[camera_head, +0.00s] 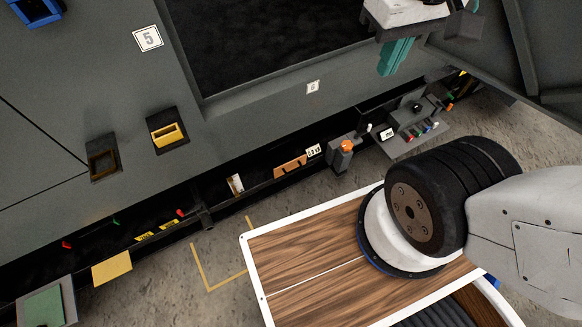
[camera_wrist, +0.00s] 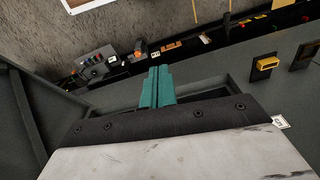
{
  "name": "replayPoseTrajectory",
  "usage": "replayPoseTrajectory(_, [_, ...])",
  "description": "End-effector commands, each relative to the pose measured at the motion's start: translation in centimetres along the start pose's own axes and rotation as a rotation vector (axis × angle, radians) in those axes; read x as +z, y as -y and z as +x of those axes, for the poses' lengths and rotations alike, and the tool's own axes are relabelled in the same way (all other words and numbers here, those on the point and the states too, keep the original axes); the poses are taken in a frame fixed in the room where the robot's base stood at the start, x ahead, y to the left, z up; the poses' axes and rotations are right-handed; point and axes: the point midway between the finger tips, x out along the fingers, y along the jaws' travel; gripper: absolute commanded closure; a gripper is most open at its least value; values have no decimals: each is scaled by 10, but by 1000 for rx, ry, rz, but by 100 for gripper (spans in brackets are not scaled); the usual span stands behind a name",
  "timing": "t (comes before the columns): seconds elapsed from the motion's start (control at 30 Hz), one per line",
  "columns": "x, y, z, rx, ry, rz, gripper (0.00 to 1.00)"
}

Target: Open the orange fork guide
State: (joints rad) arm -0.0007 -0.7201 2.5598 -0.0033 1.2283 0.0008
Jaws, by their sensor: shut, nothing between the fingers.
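No part is clearly labelled as the orange fork guide. An orange-brown bar (camera_head: 290,167) sits on the low dark rail in the head view and shows small in the wrist view (camera_wrist: 171,46). An orange knob (camera_head: 346,146) on a grey block is just right of it, also in the wrist view (camera_wrist: 140,45). I cannot tell which of these is the guide. My gripper (camera_head: 391,68) is at the upper right of the head view, its teal fingers together and empty. In the wrist view the fingers (camera_wrist: 159,70) point toward the rail, apart from both parts.
The grey enclosure has a large dark opening (camera_head: 270,45), a yellow handle (camera_head: 167,134) and a brown recessed handle (camera_head: 102,163). A small grey control panel (camera_head: 415,125) juts out at right. A grey open door panel (camera_head: 550,50) stands at far right. Bare floor (camera_head: 215,262) lies below the rail.

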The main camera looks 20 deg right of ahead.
Motion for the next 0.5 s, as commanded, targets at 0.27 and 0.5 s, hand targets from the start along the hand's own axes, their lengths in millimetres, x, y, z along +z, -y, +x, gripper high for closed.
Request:
replayPoseTrajectory(0.27, [-27, 2, 49, 1, 258, -10, 100])
replayPoseTrajectory(0.5, [-70, 4, 106, 4, 385, -21, 100])
